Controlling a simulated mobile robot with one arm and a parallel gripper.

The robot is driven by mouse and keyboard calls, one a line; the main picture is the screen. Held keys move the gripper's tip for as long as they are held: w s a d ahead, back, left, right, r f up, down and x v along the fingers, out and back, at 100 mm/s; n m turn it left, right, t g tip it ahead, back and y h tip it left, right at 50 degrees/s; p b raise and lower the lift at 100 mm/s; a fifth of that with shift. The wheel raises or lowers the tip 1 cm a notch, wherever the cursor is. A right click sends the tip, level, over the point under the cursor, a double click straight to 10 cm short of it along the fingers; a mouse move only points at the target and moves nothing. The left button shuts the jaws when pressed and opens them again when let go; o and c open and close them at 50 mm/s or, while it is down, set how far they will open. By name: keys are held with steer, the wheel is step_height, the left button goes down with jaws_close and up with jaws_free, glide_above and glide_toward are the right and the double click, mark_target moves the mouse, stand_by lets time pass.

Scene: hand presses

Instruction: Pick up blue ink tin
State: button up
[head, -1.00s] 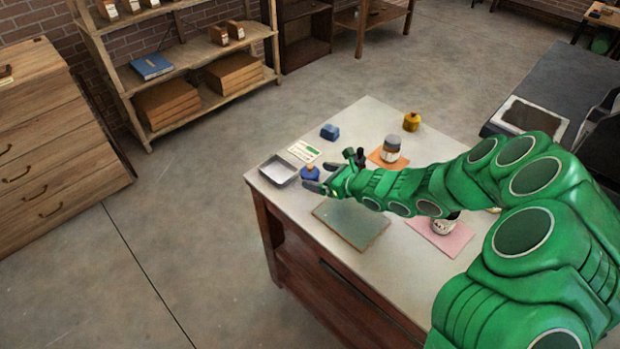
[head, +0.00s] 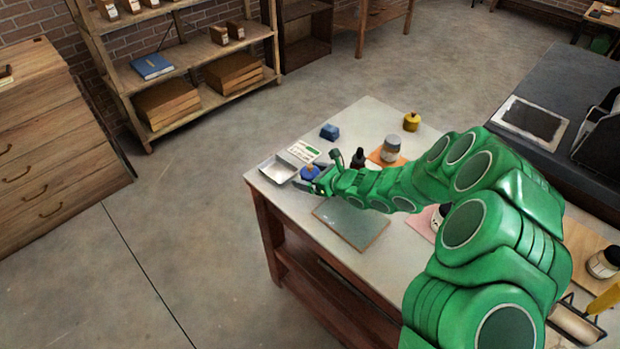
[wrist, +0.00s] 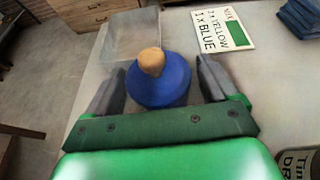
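The blue ink tin (wrist: 160,84) is a round blue tin with a tan knob on top. In the wrist view it stands between the two fingers of my gripper (wrist: 158,85), with a gap visible on each side. In the head view the tin (head: 309,172) is on the table near its left corner, partly hidden behind my gripper (head: 310,184). My gripper is open around the tin. Whether a finger touches it lower down is hidden.
A metal tray (head: 277,169) sits left of the tin. A recipe card (head: 303,151) and blue cloth (head: 330,132) lie behind it. A dark bottle (head: 358,159) and a grey tin (head: 390,148) stand right. A greenish plate (head: 352,222) lies in front. A yellow tin (head: 411,122) stands at the back.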

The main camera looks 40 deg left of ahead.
mark_target(310, 169)
steer(key=c, duration=1.1)
steer(key=shift+c, duration=0.2)
steer(key=shift+r, duration=0.5)
step_height(310, 169, up, 2)
steer(key=shift+r, duration=0.1)
steer(key=s+d+r, duration=0.8)
steer(key=d+r, duration=0.2)
steer(key=d, duration=0.1)
steer(key=shift+d, duration=0.25)
